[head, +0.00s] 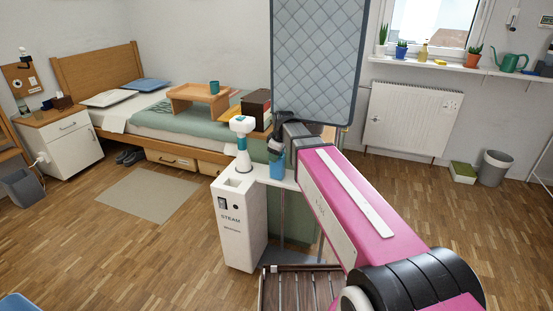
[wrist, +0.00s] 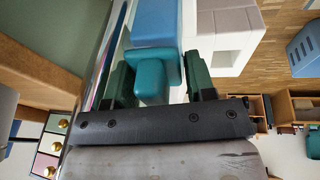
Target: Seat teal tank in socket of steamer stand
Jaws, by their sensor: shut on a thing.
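The teal tank (head: 277,170) has a blue body and a teal top part. My gripper (wrist: 157,78) is shut on the teal part in the wrist view, with a dark green finger on each side; the blue body (wrist: 155,22) extends beyond the fingers. In the head view the tank is upright at the white surface; I cannot tell whether it touches it. The white steamer stand (head: 238,228), lettered STEAM, is left of the tank, with a recess in its top. In the wrist view a white block with a square opening (wrist: 228,45), apparently the stand, is right of the tank.
A white steamer head (head: 242,128) with a teal band stands behind the stand. A dark box (head: 257,108) and a quilted panel (head: 318,60) are close to my arm. A slatted rack (head: 298,290) lies low in front. Floor left of the stand is clear.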

